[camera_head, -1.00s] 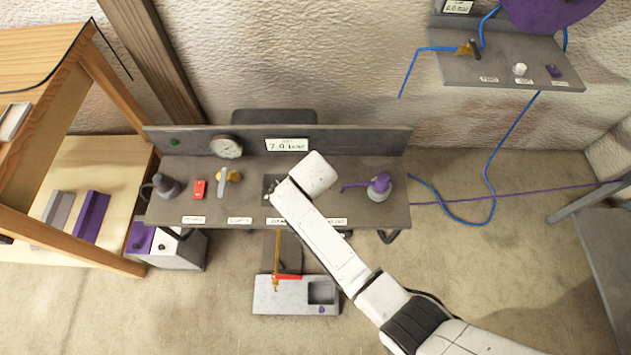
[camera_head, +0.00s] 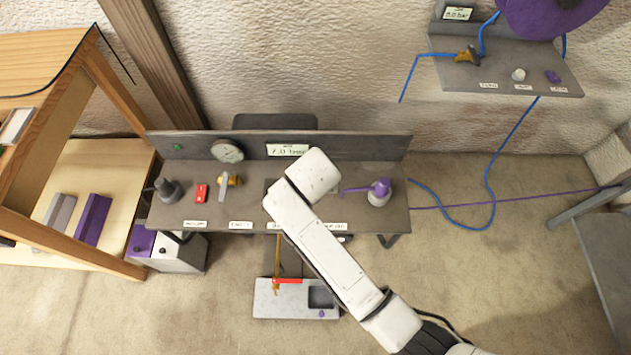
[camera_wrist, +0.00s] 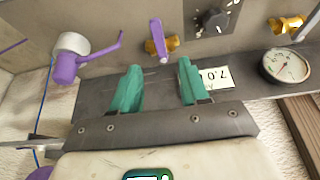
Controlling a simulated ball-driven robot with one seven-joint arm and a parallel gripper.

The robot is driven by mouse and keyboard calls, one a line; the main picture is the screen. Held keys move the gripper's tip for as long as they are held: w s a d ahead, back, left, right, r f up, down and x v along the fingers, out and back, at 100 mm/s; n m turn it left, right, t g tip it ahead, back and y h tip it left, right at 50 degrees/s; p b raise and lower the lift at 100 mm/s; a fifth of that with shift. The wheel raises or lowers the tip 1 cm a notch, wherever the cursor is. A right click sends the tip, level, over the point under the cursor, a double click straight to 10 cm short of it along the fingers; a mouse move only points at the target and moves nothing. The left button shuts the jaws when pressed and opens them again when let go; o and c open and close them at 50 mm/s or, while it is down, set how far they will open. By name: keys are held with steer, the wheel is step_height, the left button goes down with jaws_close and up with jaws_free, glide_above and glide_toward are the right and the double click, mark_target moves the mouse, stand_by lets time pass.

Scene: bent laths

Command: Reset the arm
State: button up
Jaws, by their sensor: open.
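My white arm (camera_head: 325,250) reaches up from the lower right of the head view, and its wrist end (camera_head: 312,172) hangs over the middle of a grey panel bench (camera_head: 300,222). The wrist hides my fingers there. In the wrist view my gripper (camera_wrist: 159,65) shows two teal fingers spread apart with nothing between them. Behind them lie the grey panel and a display (camera_wrist: 215,77) reading 7.0. I cannot tell how far the fingers are from the panel surface.
The bench bears a gauge (camera_head: 227,151), a red part (camera_head: 202,193), a brass valve with a grey lever (camera_head: 227,186) and a purple-topped fitting (camera_head: 380,189). A grey-white tray (camera_head: 270,304) is below. A wooden rack (camera_head: 95,95) stands left; a wall shelf (camera_head: 505,70) hangs upper right.

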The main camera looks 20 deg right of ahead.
steer(key=shift+v, duration=0.9)
steer(key=s+d+n+g, duration=0.1)
steer(key=s+d, duration=0.4)
steer(key=s, duration=0.4)
steer(key=s+d+n+g, duration=0.1)
steer(key=s+d, duration=0.4)
steer(key=s, duration=0.4)
steer(key=s+d+r+n+g+y, duration=0.1)
steer(key=s+d, duration=0.5)
steer(key=s, duration=0.3)
steer(key=shift+s, duration=0.4)
